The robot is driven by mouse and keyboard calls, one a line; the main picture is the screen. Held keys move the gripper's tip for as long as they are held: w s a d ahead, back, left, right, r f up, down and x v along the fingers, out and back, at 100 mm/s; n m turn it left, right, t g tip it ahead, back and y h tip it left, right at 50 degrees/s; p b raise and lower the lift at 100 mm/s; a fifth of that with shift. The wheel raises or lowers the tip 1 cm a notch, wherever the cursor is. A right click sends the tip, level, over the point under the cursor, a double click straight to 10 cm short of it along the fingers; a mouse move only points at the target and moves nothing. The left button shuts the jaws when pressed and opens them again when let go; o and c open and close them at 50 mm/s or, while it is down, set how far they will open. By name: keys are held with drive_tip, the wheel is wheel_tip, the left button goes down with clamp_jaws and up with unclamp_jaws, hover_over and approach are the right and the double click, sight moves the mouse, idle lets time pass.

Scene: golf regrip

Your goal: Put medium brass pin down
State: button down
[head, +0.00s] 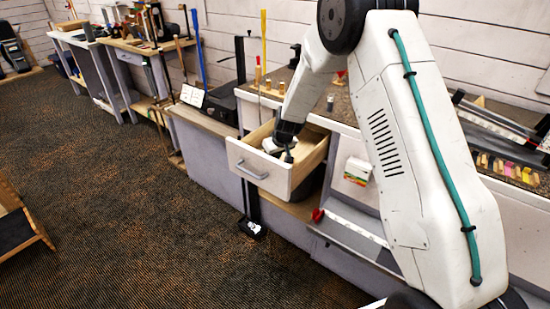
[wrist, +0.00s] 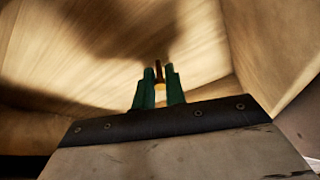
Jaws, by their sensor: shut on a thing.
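My gripper (wrist: 160,78) has two green fingers, shut on a small brass-coloured pin (wrist: 160,89). The pin shows as a yellow and brown sliver between the fingers; the rest of it is hidden. In the head view my gripper (head: 288,153) reaches down into the open wooden drawer (head: 262,178), which has a white front and a handle. The wrist view shows the drawer's bare wooden inside (wrist: 110,65) around the fingers. I cannot tell whether the pin touches the drawer floor.
Drawer walls stand close around my gripper. The bench top (head: 345,105) is above the drawer. A black box (head: 222,100) and a tall yellow shaft (head: 263,45) stand to the left. A black-based stand (head: 252,228) is on the floor below. The carpet (head: 130,190) is mostly clear.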

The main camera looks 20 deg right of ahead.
drive_tip(key=shift+f, duration=0.25)
drive_tip(key=c, duration=1.9)
unclamp_jaws()
drive_tip(key=shift+f, duration=0.1)
drive_tip(key=o, duration=0.4)
drive_tip(key=shift+o, duration=0.2)
